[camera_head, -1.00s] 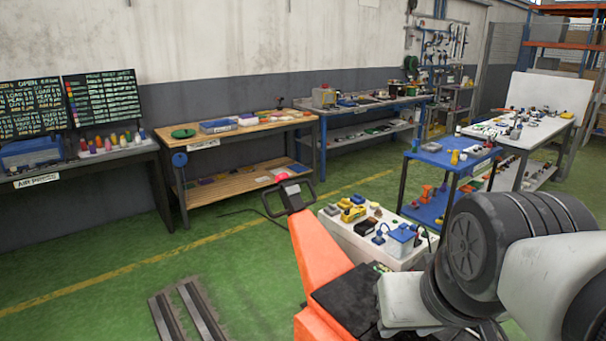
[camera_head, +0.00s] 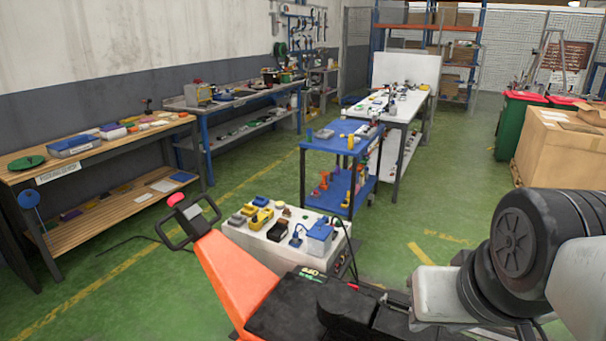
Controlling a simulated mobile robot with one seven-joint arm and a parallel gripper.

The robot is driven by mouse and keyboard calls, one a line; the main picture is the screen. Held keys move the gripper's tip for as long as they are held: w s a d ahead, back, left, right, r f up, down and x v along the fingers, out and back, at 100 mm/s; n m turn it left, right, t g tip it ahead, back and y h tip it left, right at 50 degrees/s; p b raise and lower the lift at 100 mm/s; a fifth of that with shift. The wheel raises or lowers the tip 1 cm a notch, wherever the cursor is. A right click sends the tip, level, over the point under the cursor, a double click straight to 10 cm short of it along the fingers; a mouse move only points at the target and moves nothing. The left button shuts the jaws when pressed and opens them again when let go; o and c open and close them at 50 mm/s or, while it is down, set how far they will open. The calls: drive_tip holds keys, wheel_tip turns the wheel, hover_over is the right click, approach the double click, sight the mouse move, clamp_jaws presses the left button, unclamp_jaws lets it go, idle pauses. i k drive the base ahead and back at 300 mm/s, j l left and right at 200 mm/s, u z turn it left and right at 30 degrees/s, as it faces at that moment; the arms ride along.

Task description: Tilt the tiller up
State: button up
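The tiller is an orange arm (camera_head: 238,268) that slants up and to the left in the head view. It ends in a black loop handle (camera_head: 190,231) with a red button (camera_head: 176,199) on top. It belongs to a machine with a black top cover (camera_head: 285,306). My arm comes in from the lower right, right of the tiller and apart from its handle. A dark shape at the bottom middle, beside the cover, may be my gripper or part of the machine. I cannot make out any fingers.
A white box-like cart (camera_head: 272,240) with tools and parts stands just behind the tiller. A blue cart (camera_head: 322,144) and a white table (camera_head: 397,106) stand beyond it. A wooden bench (camera_head: 95,162) is along the left wall. Green floor (camera_head: 110,300) is clear at left.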

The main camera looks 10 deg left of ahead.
sight(241, 283)
drive_tip(key=i+j+z, duration=0.15)
drive_tip(key=j, duration=0.4)
drive_tip(key=i+j+z, duration=0.15)
drive_tip(key=j, duration=0.4)
drive_tip(key=i+j+z, duration=0.15)
drive_tip(key=j, duration=0.4)
drive_tip(key=j+z, duration=0.15)
drive_tip(key=j, duration=0.4)
drive_tip(key=i+j, duration=0.1)
drive_tip(key=j, duration=0.85)
drive_tip(key=i+j, duration=0.1)
drive_tip(key=j, duration=0.85)
drive_tip(key=i+j, duration=0.1)
drive_tip(key=j, duration=0.85)
